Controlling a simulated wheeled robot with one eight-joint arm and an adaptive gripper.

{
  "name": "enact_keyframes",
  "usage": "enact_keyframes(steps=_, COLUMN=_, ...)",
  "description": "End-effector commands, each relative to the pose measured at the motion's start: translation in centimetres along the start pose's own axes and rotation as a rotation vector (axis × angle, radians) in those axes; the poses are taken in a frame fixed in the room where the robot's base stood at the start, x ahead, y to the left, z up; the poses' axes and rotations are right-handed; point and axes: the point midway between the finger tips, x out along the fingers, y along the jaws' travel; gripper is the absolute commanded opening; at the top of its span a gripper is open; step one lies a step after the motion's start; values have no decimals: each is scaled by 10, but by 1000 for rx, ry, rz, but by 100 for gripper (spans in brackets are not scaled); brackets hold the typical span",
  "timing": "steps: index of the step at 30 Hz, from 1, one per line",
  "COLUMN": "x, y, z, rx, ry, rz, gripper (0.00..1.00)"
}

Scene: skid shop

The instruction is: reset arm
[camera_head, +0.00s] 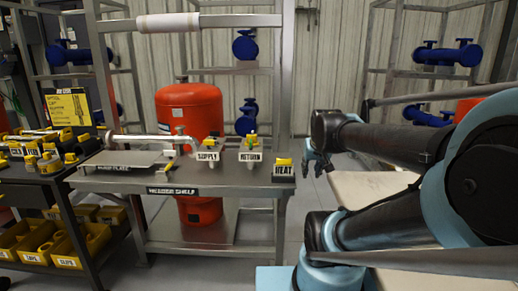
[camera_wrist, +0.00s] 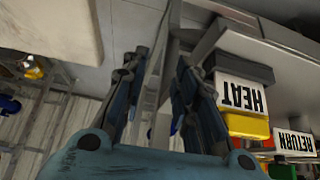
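My gripper (camera_head: 318,164) hangs at the end of my bent blue and black arm, right of the header shelf (camera_head: 239,190) in the head view. In the wrist view my gripper (camera_wrist: 160,66) has its two fingers apart with nothing between them. The HEAT label block (camera_head: 284,170) with a yellow piece stands at the shelf's right end, to the left of my gripper. The HEAT label (camera_wrist: 241,96) shows upside down beside the right finger in the wrist view. No contact between gripper and shelf is visible.
Valves labelled SUPPLY (camera_head: 208,154) and RETURN (camera_head: 250,152) stand on the shelf. A red tank (camera_head: 189,108) is behind it. A pale tabletop (camera_head: 374,189) lies beneath my arm. A dark bench (camera_head: 40,176) with yellow bins (camera_head: 84,244) is at left.

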Motion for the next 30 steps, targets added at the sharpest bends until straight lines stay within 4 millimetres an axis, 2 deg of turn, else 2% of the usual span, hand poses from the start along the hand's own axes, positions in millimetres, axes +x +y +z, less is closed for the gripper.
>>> enact_keyframes(steps=12, x=9, y=-1, z=118, rx=-12, ry=-264, rz=-2, gripper=28)
enact_keyframes(steps=16, x=9, y=0, z=150, rx=-16, ry=-338, rz=-4, gripper=28)
enact_keyframes(steps=19, x=9, y=1, z=160, rx=-16, ry=-364, rz=-4, gripper=28)
enact_keyframes(steps=30, x=9, y=1, z=160, rx=-16, ry=-364, rz=-4, gripper=28)
